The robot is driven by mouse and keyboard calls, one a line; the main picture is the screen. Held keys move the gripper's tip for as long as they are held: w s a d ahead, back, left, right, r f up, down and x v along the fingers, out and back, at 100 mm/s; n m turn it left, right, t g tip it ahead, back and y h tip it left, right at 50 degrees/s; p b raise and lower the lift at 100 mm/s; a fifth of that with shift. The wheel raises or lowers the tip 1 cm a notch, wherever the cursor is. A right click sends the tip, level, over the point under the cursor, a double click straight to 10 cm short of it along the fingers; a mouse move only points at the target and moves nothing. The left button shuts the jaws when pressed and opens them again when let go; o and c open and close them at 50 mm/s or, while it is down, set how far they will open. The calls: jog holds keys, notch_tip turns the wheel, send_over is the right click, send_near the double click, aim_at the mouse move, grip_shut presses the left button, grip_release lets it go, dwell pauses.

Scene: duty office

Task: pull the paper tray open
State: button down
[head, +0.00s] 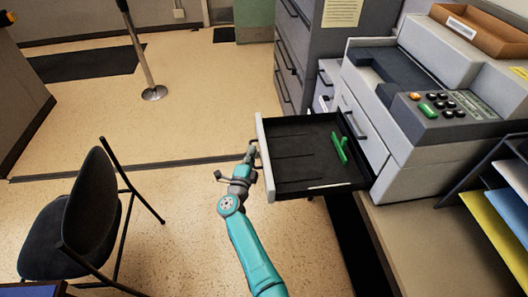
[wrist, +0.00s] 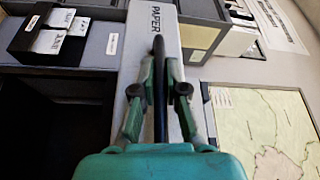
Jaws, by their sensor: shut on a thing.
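The paper tray (head: 292,172) stands well out from the printer's left side in the head view. It is a black open box with a pale front panel. A green piece (head: 340,150) lies inside towards its inner end. My gripper (head: 250,152) is at the outer face of the front panel. In the wrist view, the front (wrist: 151,18) carries the label PAPER, and my gripper's fingers (wrist: 162,82) are shut on its dark bar handle (wrist: 159,110). The handle is mostly hidden by my gripper in the head view.
A dark chair (head: 78,215) stands at the left. The floor (head: 180,150) between the chair and tray is clear.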

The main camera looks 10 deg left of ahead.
jog(key=shift+s+a+f, duration=0.1)
jog(key=shift+s+a, duration=0.05)
jog(key=shift+a, duration=0.15)
jog(key=c, duration=1.2)
grip_release()
jog(key=s, duration=1.2)
jog(key=shift+a+f, duration=0.4)
jog(key=shift+a, duration=0.05)
